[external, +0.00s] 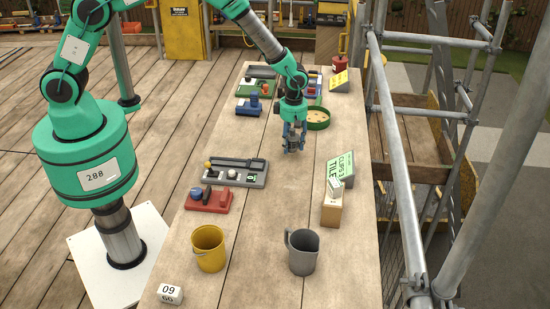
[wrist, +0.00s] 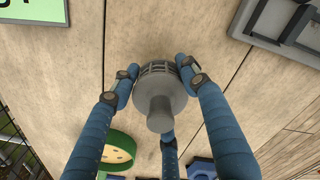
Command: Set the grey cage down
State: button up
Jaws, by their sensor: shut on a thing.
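The grey cage (wrist: 163,95) is a round, slotted body with a wide disc and a knob, in the middle of the wrist view. My gripper (wrist: 160,88) has blue fingers closed around it, two at the upper sides and one below. In the external view my gripper (external: 293,142) is over the middle of the long wooden table (external: 270,215), and the cage shows only as a small grey shape between the fingers. Bare planks lie beneath it. I cannot tell whether the cage touches the table.
A green round tray (external: 318,118) and a blue holder (external: 249,106) stand behind my gripper. A grey tray (external: 255,181) and a red block (external: 208,203) are to the left. A green-and-white sign (external: 347,166) and wooden box (external: 331,212) are to the right. A yellow bucket (external: 209,250) and grey jug (external: 302,256) stand nearer.

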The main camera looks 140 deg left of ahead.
aim_at(293, 129)
jog(key=shift+f, duration=0.85)
jog(key=shift+f, duration=0.1)
jog(key=o, duration=0.9)
jog(key=shift+o, duration=0.2)
notch_tip(293, 129, up, 12)
jog(key=shift+w+r, duration=0.1)
jog(key=shift+r, duration=0.05)
dwell(0.5)
